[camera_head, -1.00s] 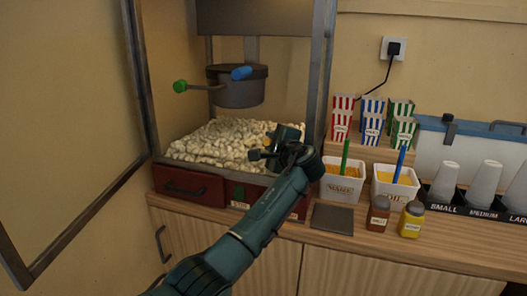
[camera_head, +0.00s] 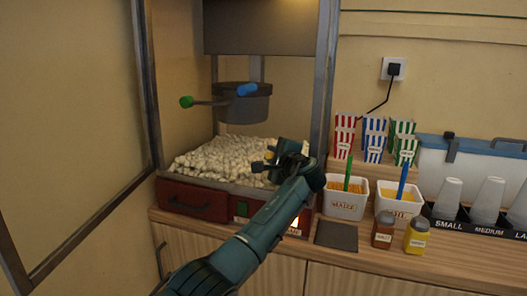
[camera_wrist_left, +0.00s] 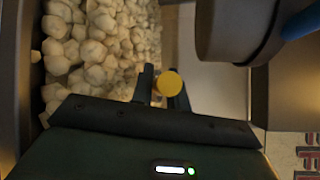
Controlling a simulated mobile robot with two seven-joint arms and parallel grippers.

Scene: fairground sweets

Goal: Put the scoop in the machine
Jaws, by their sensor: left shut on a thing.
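The popcorn machine (camera_head: 190,199) stands at the left with its glass door swung open. A heap of popcorn (camera_head: 215,157) lies inside, under the hanging kettle (camera_head: 246,104). My left gripper (camera_head: 270,162) reaches in over the right side of the heap. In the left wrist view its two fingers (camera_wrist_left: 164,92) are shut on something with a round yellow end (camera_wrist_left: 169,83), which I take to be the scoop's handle. The rest of the scoop is hidden, so I cannot tell whether it touches the popcorn. My right gripper is not in view.
The machine's right post (camera_head: 325,80) is close to my arm. Right of it stand white tubs (camera_head: 343,204), shakers (camera_head: 382,229), striped boxes (camera_head: 374,140) and cups (camera_head: 487,200).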

